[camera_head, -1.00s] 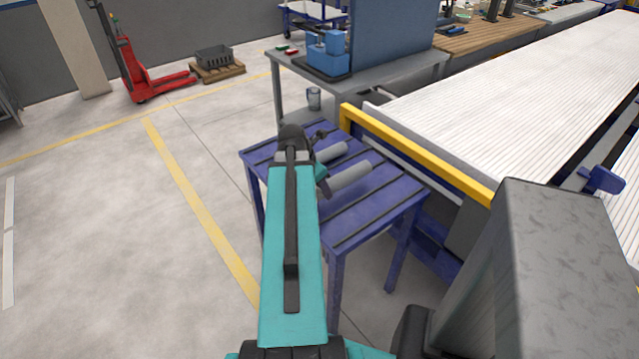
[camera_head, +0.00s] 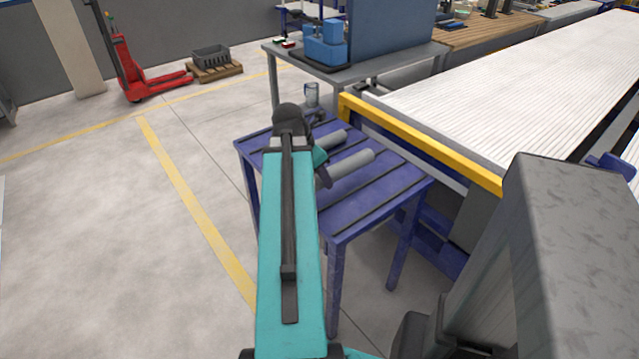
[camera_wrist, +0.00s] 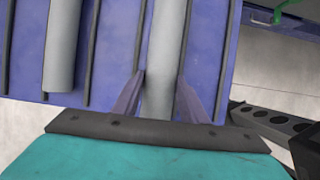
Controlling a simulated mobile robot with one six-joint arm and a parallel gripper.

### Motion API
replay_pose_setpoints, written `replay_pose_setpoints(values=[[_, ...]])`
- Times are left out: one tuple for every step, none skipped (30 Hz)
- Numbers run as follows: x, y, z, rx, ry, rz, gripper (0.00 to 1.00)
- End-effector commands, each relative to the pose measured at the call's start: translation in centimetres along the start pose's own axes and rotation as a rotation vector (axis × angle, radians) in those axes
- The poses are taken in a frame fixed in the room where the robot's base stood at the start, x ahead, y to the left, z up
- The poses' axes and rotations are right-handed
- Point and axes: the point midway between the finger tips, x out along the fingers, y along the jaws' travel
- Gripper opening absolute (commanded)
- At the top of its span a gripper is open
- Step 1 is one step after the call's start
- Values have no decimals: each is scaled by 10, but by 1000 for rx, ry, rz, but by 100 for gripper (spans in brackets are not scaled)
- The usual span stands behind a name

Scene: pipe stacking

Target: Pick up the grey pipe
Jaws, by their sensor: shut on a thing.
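Two grey pipes lie side by side along the slats of a blue table. The nearer grey pipe (camera_head: 352,164) is between the fingers of my gripper (camera_wrist: 160,98), which are shut on it at its near end. It runs up the middle of the wrist view (camera_wrist: 164,45). Whether it touches the table or is slightly above it, I cannot tell. The second grey pipe (camera_head: 332,140) lies apart from the gripper, on the left in the wrist view (camera_wrist: 63,45). My arm hides part of the gripper in the head view.
The blue table (camera_head: 375,205) has bare slats on its near side. A yellow rail (camera_head: 420,143) and a white ribbed conveyor (camera_head: 520,85) stand close on the right. A grey workbench (camera_head: 390,62) is behind. The floor on the left is open.

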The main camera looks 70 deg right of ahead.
Motion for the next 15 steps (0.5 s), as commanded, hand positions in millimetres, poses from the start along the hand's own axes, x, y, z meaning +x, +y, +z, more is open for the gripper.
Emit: replay_pose_setpoints(values=[[4, -1, -2, 1, -1, 1, 12], [4, -1, -2, 1, -1, 2, 12], [4, -2, -3, 1, -2, 2, 12], [4, -2, -3, 1, -2, 2, 12], [4, -3, -3, 1, -1, 2, 12], [3, -4, -4, 1, -1, 1, 12], [3, -4, -4, 2, -1, 2, 12], [3, -5, -4, 2, -1, 2, 12], [3, -6, -5, 2, -1, 2, 12], [3, -7, -6, 1, -1, 2, 12], [3, -7, -6, 1, 0, 2, 12], [2, -8, -7, 1, 0, 2, 12], [2, -9, -7, 1, -1, 3, 12], [2, -10, -7, 1, -1, 3, 12], [2, -11, -8, 1, 0, 2, 12]])
